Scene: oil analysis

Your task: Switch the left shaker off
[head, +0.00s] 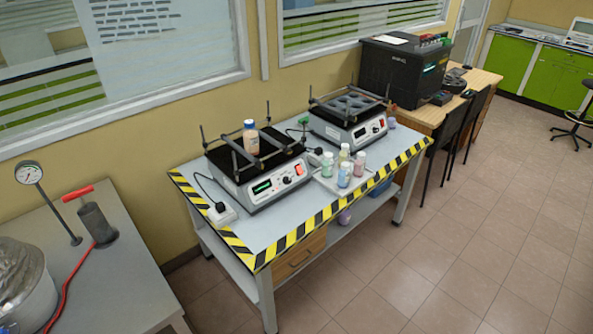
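The left shaker (274,189) stands on the table with yellow-black striped edges (270,226). Its front panel has a display (262,187) lit green, a round knob (287,181) and a red switch (299,169) at the right end. The switch looks bright red; its exact position is too small to tell. A bottle (250,140) with orange-brown contents stands on the shaker's dark platform between the bars. Neither of my grippers is in view.
The right shaker (347,135) stands behind, with a dark display. A tray (327,182) of several small bottles sits right of the left shaker. A white power socket (220,212) lies left of it. A grey table (120,290) with a pump (97,222) is at the left. Floor in front is clear.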

